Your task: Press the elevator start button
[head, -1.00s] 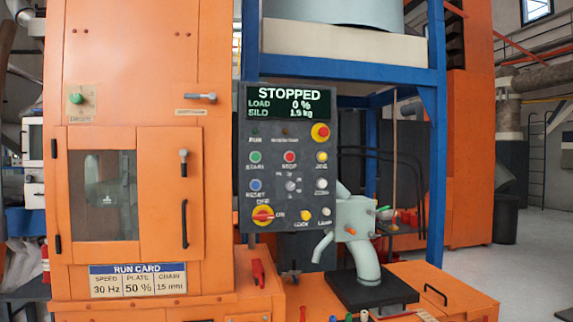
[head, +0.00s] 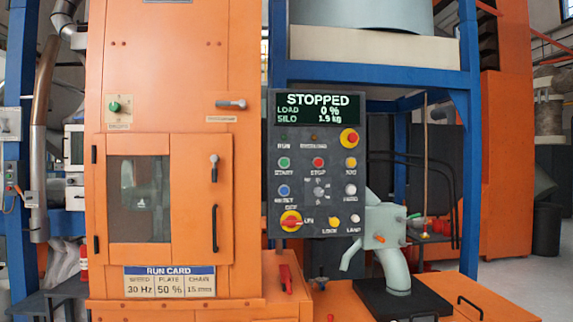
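The control panel (head: 302,217) is a dark grey box in the middle of the head view, mounted at the right of the orange cabinet. Its display (head: 319,107) reads STOPPED, LOAD 0 %, SILO 1.9 kg. The green start button (head: 284,162) is at the panel's upper left, labelled START. The red stop button (head: 319,162) is to its right, and a red emergency button on yellow (head: 349,137) is at the top right. A blue reset button (head: 284,190) is below start. The red-and-yellow rotary switch (head: 291,221) is at the lower left. My gripper is not in view.
The orange cabinet (head: 180,80) has a windowed door with a handle (head: 215,225). Another green button (head: 114,106) sits at its upper left. A pale spout (head: 384,235) on a black plate (head: 400,300) and a red lever (head: 286,279) stand low in front. Blue frame posts (head: 470,180) rise at right.

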